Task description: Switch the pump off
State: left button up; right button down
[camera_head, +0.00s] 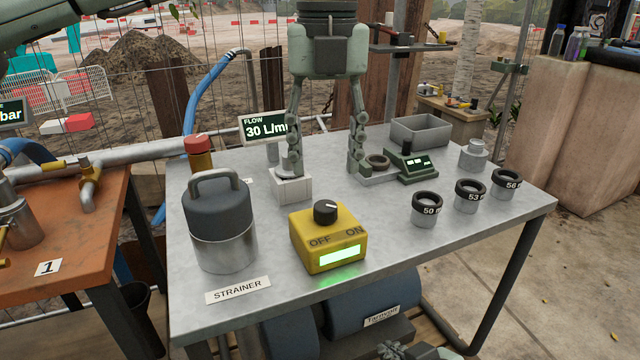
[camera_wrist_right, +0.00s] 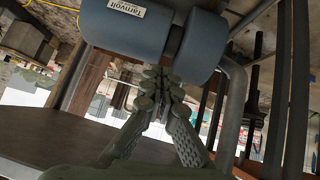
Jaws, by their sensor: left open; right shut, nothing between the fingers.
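The yellow pump switch box (camera_head: 328,255) stands on the grey table. Its black knob (camera_head: 325,213) sits between the OFF and ON labels, its white mark towards the right, the ON side. The display on its front is lit green. My left gripper (camera_head: 326,168) points down behind the box, open and empty, fingers wide apart. The blue pump (camera_head: 372,300) is below the table and shows a "Tarnvolt" label; it also shows in the right wrist view (camera_wrist_right: 130,28). My right gripper (camera_wrist_right: 160,82) is shut and empty near the pump; it shows at the head view's bottom edge (camera_head: 393,350).
The strainer (camera_head: 222,230) stands left of the box. A white block (camera_head: 291,187) is by my left finger. The flow sign (camera_head: 262,127) reads 30, partly hidden. The table is clear between box and cups.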

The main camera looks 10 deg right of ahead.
aim_at(326, 205)
pick_arm(q)
notch_tip(326, 205, down, 7)
jog(key=shift+s, duration=0.1)
pick_arm(e)
jog(key=shift+w+a+r+t+y, duration=0.3)
jog(key=shift+w+a+r+t, duration=0.3)
jog(key=shift+a+r, duration=0.15)
pick_arm(q)
jog(key=shift+c, duration=0.6)
grip_shut()
